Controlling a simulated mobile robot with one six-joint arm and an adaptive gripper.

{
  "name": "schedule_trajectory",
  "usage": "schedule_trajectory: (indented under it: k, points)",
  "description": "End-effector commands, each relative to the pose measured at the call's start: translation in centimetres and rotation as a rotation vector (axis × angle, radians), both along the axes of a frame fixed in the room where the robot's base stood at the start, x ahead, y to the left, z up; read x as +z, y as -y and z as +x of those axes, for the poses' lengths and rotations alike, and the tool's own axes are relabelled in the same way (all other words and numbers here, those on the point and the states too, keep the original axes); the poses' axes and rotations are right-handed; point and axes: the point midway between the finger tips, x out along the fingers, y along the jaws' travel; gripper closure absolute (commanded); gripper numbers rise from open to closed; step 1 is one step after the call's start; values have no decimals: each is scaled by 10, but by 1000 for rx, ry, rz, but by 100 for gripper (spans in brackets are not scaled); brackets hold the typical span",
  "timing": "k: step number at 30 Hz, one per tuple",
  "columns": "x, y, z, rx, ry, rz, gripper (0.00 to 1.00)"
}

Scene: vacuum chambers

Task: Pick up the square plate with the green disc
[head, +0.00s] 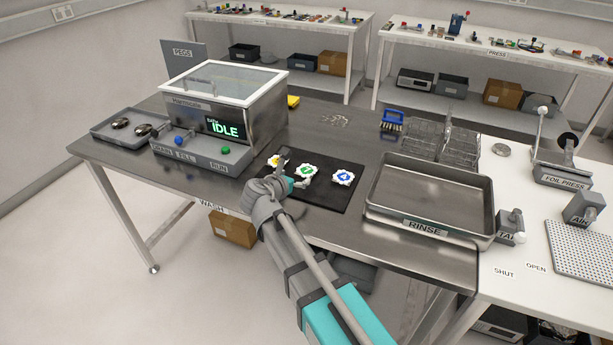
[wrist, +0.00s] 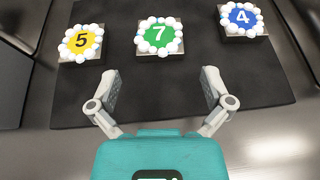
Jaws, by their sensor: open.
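The square plate with the green disc (wrist: 159,36) lies on a black mat (wrist: 185,75). Its disc is marked 7 and white balls ring it. In the head view the same plate (head: 307,172) is the middle one of three. To its left is a plate with a yellow disc marked 5 (wrist: 81,42), and to its right one with a blue disc marked 4 (wrist: 242,18). My gripper (wrist: 159,75) is open and empty. Its fingers point toward the green-disc plate and are apart from it. In the head view my gripper (head: 285,184) partly covers the yellow-disc plate (head: 277,161).
A tray labelled RINSE (head: 425,225) stands right of the mat. The chamber reading IDLE (head: 228,105) stands to the left, with a small tray (head: 105,125) beside it. Wire racks (head: 440,140) and a blue rack (head: 392,121) are behind. Bare metal table lies behind the mat.

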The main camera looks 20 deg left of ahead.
Motion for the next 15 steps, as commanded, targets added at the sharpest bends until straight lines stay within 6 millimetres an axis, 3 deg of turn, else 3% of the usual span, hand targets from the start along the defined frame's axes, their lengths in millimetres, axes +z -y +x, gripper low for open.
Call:
schedule_trajectory:
  k: [6, 15]
  points:
    - [-8, 2, 18, 0, 1, 0, 0]
    - [-7, 4, 19, -1, 0, 0, 0]
